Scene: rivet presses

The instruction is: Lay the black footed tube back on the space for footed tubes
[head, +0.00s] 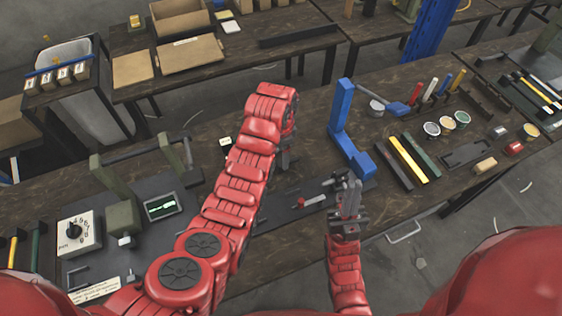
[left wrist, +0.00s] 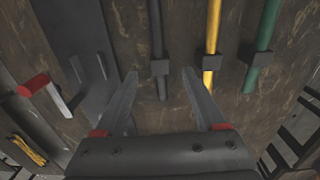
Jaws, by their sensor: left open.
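In the left wrist view the black footed tube (left wrist: 156,35) lies on the brown bench with a dark block-like foot (left wrist: 160,67) on it. My left gripper (left wrist: 160,75) is open and empty, and the tube's near end shows between its two fingers. I cannot tell whether the fingers are above it or around it. A yellow footed tube (left wrist: 213,25) and a green footed tube (left wrist: 268,28) lie to its right. In the head view my left gripper (head: 286,158) is mostly hidden by its arm. My right gripper (head: 350,190) is over the bench's front part.
A red-handled item (left wrist: 33,85) lies at the left in the left wrist view.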

